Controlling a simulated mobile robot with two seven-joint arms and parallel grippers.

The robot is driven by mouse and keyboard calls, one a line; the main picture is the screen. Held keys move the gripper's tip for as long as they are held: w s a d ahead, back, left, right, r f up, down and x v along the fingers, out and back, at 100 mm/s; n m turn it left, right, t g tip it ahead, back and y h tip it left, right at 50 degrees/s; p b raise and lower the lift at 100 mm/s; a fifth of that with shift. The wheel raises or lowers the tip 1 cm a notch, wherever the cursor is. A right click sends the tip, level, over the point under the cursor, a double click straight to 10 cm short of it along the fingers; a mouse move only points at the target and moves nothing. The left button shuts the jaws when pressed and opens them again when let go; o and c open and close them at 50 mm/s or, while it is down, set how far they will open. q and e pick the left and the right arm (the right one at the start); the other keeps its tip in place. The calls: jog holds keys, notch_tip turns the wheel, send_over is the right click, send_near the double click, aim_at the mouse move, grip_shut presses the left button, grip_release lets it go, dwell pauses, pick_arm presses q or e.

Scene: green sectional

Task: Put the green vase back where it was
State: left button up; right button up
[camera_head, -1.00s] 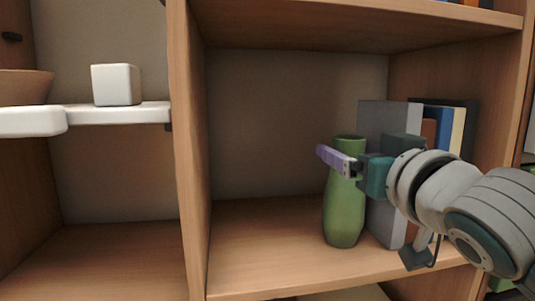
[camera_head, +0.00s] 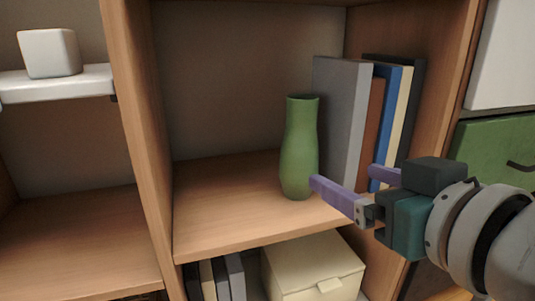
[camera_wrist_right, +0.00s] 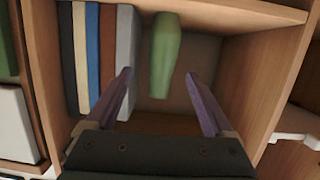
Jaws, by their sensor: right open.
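The green vase (camera_head: 299,150) stands upright on the middle shelf board (camera_head: 220,205), just left of the grey book. It also shows in the right wrist view (camera_wrist_right: 164,55), beyond and between the two fingers. My right gripper (camera_head: 343,184) is open and empty, in front of the shelf and to the right of the vase. In the head view one purple fingertip overlaps the vase's lower right edge; whether it touches cannot be told, but the wrist view shows the vase clear of both fingers. My left gripper is not in view.
A row of books (camera_head: 343,117) stands right of the vase against the side wall. Left of the vase the shelf is bare. Below are more books and a cream box (camera_head: 313,270). A white cube (camera_head: 49,53) sits on a white ledge at left.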

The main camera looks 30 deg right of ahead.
jog(key=s+a+f+n+g+y, duration=0.2)
jog(key=s+a+f+g, duration=0.2)
jog(key=s+f+g, duration=0.1)
jog(key=s+a+f+n+g+y, duration=0.2)
jog(key=s+a+f+g, duration=0.1)
jog(key=s+f+g, duration=0.2)
jog(key=s+f, duration=0.2)
jog(key=s, duration=0.2)
jog(key=shift+a+f+n+g, duration=0.15)
jog(key=shift+a+n+g, duration=0.2)
jog(key=shift+n+g, duration=0.05)
notch_tip(320, 180, up, 100)
jog(key=p, duration=9.9)
jog(key=shift+f+p, duration=0.2)
jog(key=shift+p, duration=0.15)
